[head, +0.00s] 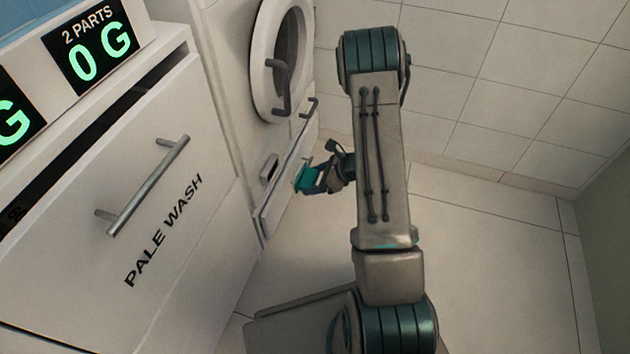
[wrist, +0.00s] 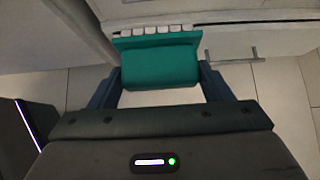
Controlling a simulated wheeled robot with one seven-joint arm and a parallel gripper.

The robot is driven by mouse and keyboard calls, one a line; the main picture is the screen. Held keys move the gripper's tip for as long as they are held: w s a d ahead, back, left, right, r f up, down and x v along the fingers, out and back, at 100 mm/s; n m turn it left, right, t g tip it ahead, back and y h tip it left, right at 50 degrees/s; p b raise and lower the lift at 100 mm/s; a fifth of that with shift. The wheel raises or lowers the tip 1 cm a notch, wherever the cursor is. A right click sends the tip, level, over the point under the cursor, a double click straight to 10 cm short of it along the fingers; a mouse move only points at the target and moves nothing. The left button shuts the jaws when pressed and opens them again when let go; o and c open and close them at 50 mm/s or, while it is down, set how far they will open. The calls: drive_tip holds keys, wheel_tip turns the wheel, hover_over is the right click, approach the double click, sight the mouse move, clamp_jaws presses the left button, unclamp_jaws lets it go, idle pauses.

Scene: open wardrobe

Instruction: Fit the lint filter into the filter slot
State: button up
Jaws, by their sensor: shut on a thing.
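The teal lint filter (wrist: 160,66) is between the two fingers of my gripper (wrist: 160,80), which is shut on its sides. White tooth-like blocks line up along or just beyond its far edge. In the head view the lint filter (head: 303,177) is at the tip of my gripper (head: 315,180), just right of the machine's lower front panel.
A "PALE WASH" drawer (head: 125,205) with a metal handle stands at left. The tiled floor (head: 480,240) at right is clear.

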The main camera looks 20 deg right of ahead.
drive_tip(key=shift+a, duration=0.1)
drive_tip(key=shift+w+a, duration=0.1)
drive_tip(key=shift+a, duration=0.1)
drive_tip(key=shift+w+a+b, duration=0.3)
drive_tip(key=shift+w+a, duration=0.5)
drive_tip(key=shift+a, duration=0.3)
drive_tip(key=shift+w+a+b, duration=0.25)
drive_tip(key=shift+w+a, duration=0.5)
drive_tip(key=shift+a, duration=0.3)
drive_tip(key=shift+w+a+b, duration=0.6)
drive_tip(key=shift+w+a, duration=0.2)
drive_tip(key=shift+a, duration=0.3)
idle(1.1)
drive_tip(key=o, duration=1.1)
drive_tip(key=shift+d+r, duration=0.1)
drive_tip(key=p, duration=0.5)
approach(297, 174)
drive_tip(key=shift+r, duration=1.2)
